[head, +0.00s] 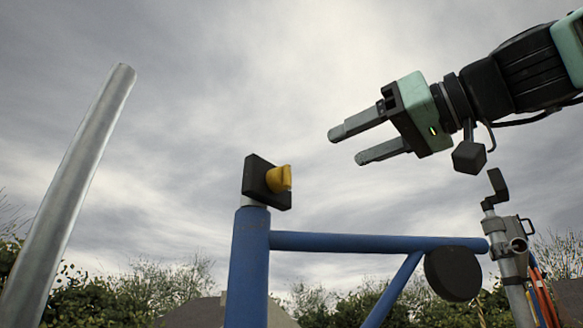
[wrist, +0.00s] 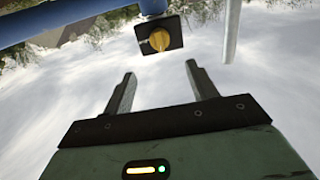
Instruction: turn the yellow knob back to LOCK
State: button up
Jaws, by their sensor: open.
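The yellow knob (head: 279,179) sits on a black square plate (head: 256,182) at the top of a blue post (head: 248,265). In the wrist view the knob (wrist: 159,40) faces me on its black plate (wrist: 145,49), beyond the fingertips and between their lines. No LOCK marking can be read in either view. My gripper (head: 347,147) is open and empty, up and to the right of the knob in the head view, with a clear gap between them. In the wrist view my gripper (wrist: 160,70) shows both fingers apart.
A blue rail (head: 370,242) runs right from the post to a black disc (head: 452,273). A grey pole (head: 70,190) leans at the left. A metal post (head: 510,270) with a clamp and cables stands at the right. Open air lies between gripper and knob.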

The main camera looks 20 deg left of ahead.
aim_at(290, 173)
jog(key=p+x, duration=0.6)
jog(key=x, duration=0.5)
jog(key=shift+a+r, duration=0.1)
jog(key=shift+a, duration=0.15)
jog(key=shift+w+a, duration=0.25)
jog(key=shift+a, duration=0.3)
jog(key=c, duration=1)
